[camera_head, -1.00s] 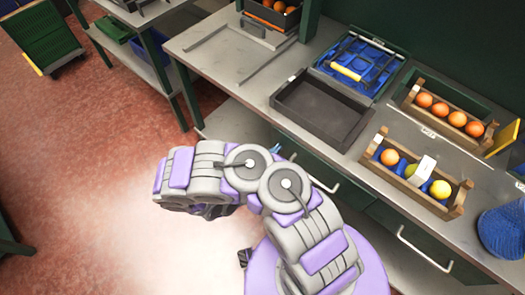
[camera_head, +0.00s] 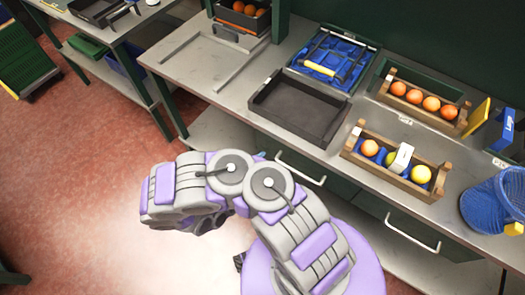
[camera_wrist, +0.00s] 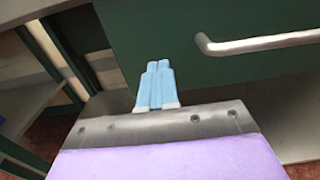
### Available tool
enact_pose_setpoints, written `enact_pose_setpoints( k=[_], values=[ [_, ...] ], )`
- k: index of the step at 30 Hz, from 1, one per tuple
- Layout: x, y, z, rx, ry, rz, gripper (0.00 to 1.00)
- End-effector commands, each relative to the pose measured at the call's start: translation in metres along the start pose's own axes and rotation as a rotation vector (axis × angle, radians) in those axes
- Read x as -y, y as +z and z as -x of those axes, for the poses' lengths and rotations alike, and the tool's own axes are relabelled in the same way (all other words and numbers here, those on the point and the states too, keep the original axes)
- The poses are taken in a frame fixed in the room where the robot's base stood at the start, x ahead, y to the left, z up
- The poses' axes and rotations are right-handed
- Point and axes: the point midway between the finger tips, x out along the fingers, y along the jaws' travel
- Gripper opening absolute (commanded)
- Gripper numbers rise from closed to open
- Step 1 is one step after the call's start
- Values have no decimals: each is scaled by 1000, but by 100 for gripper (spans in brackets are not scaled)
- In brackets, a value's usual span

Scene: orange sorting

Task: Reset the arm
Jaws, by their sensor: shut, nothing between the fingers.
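My purple and grey arm (camera_head: 255,185) is folded in front of the workbench, over the red floor, in the head view. My gripper shows in the wrist view as two light blue fingers (camera_wrist: 156,84) lying side by side. They are shut with nothing between them. They point at a dark green cabinet front below the bench, near a metal bar handle (camera_wrist: 258,42). In the head view the fingers are mostly hidden behind the arm.
Open floor lies left of my arm.

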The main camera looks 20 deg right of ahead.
Motion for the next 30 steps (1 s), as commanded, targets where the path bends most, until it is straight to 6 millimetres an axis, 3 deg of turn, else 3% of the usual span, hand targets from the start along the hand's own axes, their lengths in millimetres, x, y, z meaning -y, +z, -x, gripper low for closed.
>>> enact_pose_setpoints(
  k=[3, 12, 23, 27, 30],
  values=[
    [-5, 3, 34, -1, 11, -2, 0],
    [-2, 1, 81, -9, 11, -7, 0],
    [-4, 0, 99, -1, 10, -1, 0],
    [-5, 3, 97, 3, 2, -8, 0],
    [-7, 17, 87, 18, -37, -38, 0]
  ],
)
